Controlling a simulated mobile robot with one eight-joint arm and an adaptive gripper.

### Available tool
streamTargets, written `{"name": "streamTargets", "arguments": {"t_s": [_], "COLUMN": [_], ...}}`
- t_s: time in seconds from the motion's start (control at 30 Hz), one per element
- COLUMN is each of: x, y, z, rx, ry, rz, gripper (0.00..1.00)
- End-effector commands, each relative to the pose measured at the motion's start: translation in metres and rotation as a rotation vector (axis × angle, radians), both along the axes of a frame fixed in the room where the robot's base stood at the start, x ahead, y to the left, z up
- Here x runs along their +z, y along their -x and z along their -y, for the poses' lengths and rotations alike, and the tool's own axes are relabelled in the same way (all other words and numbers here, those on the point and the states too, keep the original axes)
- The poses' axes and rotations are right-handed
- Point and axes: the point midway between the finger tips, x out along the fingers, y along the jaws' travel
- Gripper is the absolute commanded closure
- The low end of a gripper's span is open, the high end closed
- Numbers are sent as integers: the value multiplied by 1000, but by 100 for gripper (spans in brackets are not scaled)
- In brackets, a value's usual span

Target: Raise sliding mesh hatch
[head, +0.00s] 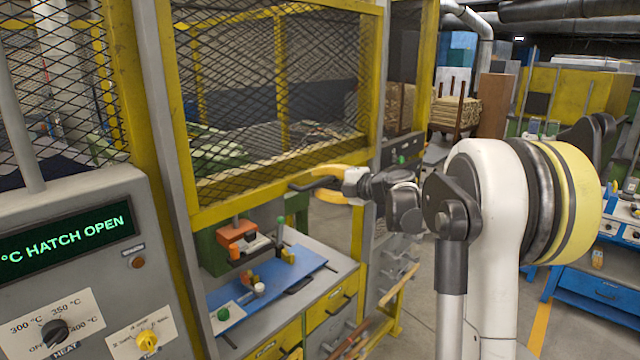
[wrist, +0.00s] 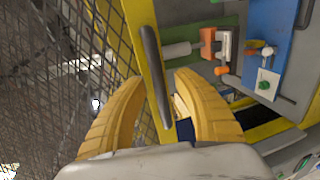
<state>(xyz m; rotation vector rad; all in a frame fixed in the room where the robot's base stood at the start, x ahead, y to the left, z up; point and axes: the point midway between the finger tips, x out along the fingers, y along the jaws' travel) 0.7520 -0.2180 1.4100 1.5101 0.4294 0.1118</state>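The mesh hatch (head: 270,110) is a yellow frame with dark diamond mesh. Its lower rail (head: 250,198) stands above the bench, leaving a gap below. My gripper (head: 315,184) has yellow curved fingers, one on each side of the handle. The gripper (wrist: 160,80) is open, with visible gaps between fingers and handle. The panel display (head: 68,245) reads "°C HATCH OPEN".
A grey control panel (head: 90,300) with knobs stands at the left. Yellow posts flank the hatch. Open floor lies to the right, before a blue bench (head: 595,290).

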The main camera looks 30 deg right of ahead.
Motion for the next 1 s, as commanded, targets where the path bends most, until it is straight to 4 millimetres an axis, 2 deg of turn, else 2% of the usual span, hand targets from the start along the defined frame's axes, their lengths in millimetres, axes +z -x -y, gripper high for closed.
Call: {"name": "streamTargets", "arguments": {"t_s": [0.17, 0.5, 0.63, 0.8, 1.0], "x": [2, 17, 21, 24, 25], "y": [9, 76, 96, 109, 111], "z": [4, 29, 36, 40, 41], "rx": [-2, -4, -4, -2, -1], "ry": [0, 0, 1, 0, 0], "rz": [0, 0, 0, 0, 0], "gripper": [64, 64, 64, 64, 64]}}
